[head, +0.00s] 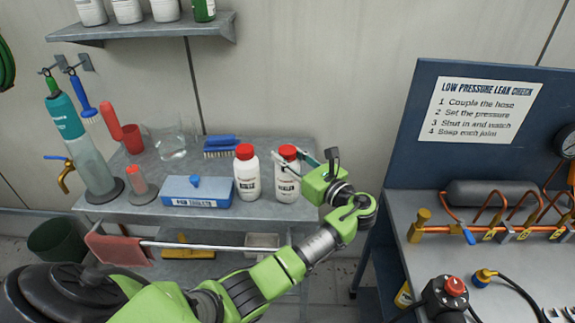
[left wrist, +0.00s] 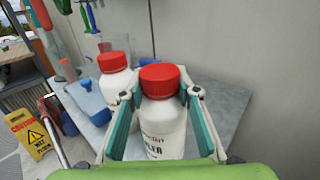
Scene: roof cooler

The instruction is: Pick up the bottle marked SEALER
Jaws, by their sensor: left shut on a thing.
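Two white bottles with red caps stand side by side at the right end of the grey bench. The right bottle (head: 287,187) is between the fingers of my left gripper (head: 296,164), which is shut on it. In the left wrist view this bottle (left wrist: 163,125) is upright between the two fingers (left wrist: 166,94). Its label is partly cut off and too small to read surely. The left bottle (head: 247,178) is beside it, apart from the gripper; its label is too small to read. It also shows in the left wrist view (left wrist: 115,82). My right gripper is not in view.
The bench (head: 225,212) also holds a blue box (head: 196,191), a blue brush (head: 220,148), a clear beaker (head: 172,147) and a red cup (head: 133,139). A shelf (head: 150,29) hangs above. A blue panel and pipe bench (head: 400,205) stand right.

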